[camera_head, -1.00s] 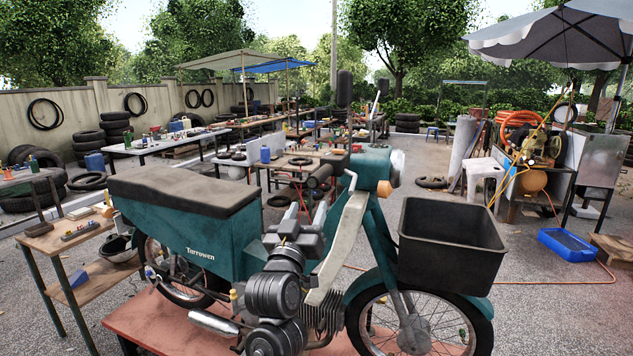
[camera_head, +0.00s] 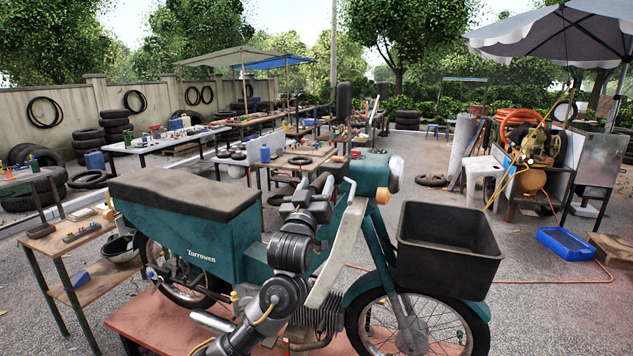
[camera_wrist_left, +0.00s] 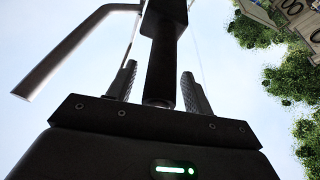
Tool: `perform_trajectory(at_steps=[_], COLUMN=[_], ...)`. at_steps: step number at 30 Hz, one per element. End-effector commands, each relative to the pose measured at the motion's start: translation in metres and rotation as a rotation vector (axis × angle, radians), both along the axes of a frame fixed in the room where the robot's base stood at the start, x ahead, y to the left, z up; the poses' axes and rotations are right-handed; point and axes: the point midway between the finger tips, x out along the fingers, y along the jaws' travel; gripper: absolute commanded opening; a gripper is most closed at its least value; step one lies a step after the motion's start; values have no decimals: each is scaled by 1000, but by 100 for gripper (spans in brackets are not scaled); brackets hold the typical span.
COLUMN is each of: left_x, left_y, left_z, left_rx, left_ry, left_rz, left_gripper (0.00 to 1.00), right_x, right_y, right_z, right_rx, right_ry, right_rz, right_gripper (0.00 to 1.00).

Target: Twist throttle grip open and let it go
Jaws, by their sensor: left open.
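The black throttle grip (camera_wrist_left: 161,55) shows in the wrist view as a dark cylinder running down between the two fingers of my left gripper (camera_wrist_left: 158,74). The fingers are open, one on each side, with sky visible between each finger and the grip. A bent metal lever (camera_wrist_left: 60,58) is to the left of the grip. In the head view my left gripper (camera_head: 322,184) is at the handlebar of the teal motorbike (camera_head: 190,230), and it hides most of the grip. My right gripper is not in view.
A black front basket (camera_head: 448,255) is to the right of the handlebar, and a round headlamp (camera_head: 395,173) faces it. A mirror (camera_head: 344,101) stands above the handlebar. A wooden side table (camera_head: 62,240) is at left.

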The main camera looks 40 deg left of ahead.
Motion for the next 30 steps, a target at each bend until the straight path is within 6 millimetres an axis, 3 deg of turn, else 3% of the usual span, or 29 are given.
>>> perform_trajectory(at_steps=[9, 20, 30], left_x=[3, 2, 3], left_y=[1, 1, 1], left_z=[1, 1, 1], left_rx=[0, 0, -63], left_ry=[-1, 0, -22], left_rz=[-1, -1, -1], left_gripper=[51, 7, 7], right_x=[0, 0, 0], right_y=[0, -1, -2], right_z=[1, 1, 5], right_rx=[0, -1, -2], right_ry=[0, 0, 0], right_rz=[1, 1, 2], right_gripper=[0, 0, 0])
